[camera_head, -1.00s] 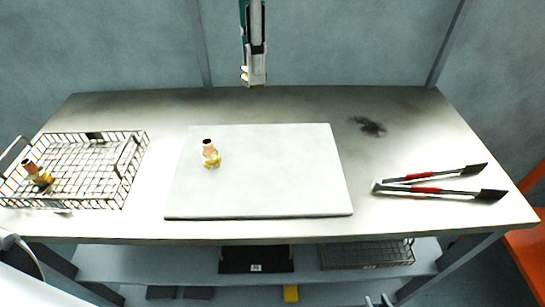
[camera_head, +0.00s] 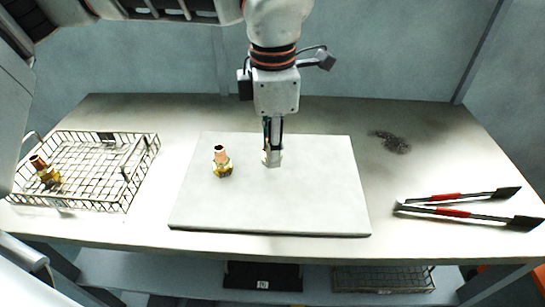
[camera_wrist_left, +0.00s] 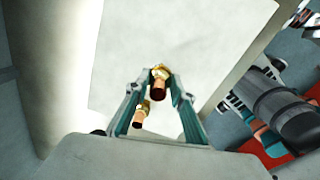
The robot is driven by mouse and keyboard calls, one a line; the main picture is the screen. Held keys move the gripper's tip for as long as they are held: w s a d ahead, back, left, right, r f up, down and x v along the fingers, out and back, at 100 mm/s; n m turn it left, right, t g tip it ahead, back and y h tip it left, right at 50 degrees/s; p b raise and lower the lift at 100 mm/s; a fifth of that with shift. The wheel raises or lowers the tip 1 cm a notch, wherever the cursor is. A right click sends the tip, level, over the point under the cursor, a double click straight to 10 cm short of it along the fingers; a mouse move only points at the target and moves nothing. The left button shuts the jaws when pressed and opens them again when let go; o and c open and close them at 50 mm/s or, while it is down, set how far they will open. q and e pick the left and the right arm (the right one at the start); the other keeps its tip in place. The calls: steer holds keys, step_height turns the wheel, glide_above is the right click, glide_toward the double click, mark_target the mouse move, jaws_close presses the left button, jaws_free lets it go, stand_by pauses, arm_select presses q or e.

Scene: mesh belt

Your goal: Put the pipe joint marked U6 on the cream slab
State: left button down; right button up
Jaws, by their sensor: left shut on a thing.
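My left gripper (camera_head: 272,158) points down over the cream slab (camera_head: 300,205), right of the standing pipe joint. It is shut on a brass and copper pipe joint (camera_wrist_left: 159,80), seen between its fingertips in the left wrist view; in the head view the fingers mostly hide it. I cannot tell whether the held joint touches the slab. A second pipe joint (camera_head: 222,161) stands upright on the slab's left part; it also shows in the left wrist view (camera_wrist_left: 141,115). No marks are readable on the joints. My right gripper is not in view.
A wire basket (camera_head: 127,190) at the table's left holds another pipe joint (camera_head: 45,172), tilted. Red-handled tongs (camera_head: 460,204) lie at the right. A dark stain (camera_head: 392,141) marks the back right. The slab's front and right are clear.

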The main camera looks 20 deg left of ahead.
arm_select(q)
step_height(320, 180, down, 3)
steer(key=shift+w+f, duration=0.1)
steer(key=c, duration=1.7)
jaws_free()
steer(key=shift+f, duration=0.1)
